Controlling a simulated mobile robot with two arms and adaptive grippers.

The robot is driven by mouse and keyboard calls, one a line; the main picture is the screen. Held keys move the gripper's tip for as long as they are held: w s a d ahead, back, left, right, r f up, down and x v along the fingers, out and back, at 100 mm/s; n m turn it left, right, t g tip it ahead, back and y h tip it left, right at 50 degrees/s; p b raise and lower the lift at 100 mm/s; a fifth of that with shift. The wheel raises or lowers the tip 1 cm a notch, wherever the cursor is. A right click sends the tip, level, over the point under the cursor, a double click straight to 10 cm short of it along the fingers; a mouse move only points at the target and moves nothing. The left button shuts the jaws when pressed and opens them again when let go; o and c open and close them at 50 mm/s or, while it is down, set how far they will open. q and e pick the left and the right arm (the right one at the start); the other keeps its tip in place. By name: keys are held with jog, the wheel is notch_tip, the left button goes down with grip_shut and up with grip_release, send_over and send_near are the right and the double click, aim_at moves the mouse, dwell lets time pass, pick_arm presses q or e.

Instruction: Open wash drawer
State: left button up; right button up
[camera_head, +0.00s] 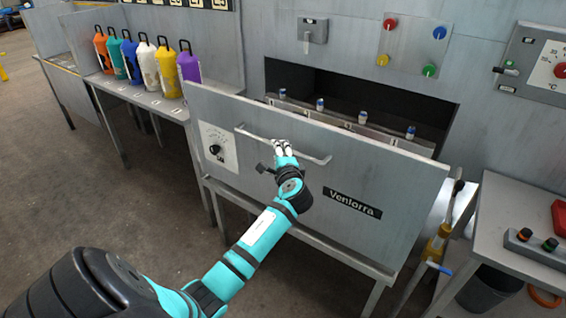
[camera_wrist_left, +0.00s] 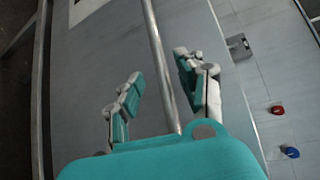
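The wash drawer's grey front panel (camera_head: 380,190) stands in the middle of the head view, with a "Venlorra" label. A long metal bar handle (camera_head: 312,158) runs across its upper part. My left gripper (camera_head: 282,147) is at the middle of this handle. In the left wrist view, the handle (camera_wrist_left: 155,45) passes between the two spread fingers of my left gripper (camera_wrist_left: 160,78). A gap shows on both sides of the bar, so the gripper looks open around it. My right gripper is in neither view.
A dial plate (camera_head: 216,148) is on the panel's left part. Behind the panel, several blue-capped pieces (camera_head: 363,117) stand in a dark wall recess. Several coloured bottles (camera_head: 147,67) stand on a bench at left. A side table (camera_head: 510,215) is at right. Floor at left is clear.

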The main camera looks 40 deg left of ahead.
pick_arm(q)
jog(key=v, duration=0.7)
jog(key=shift+s+d, duration=0.2)
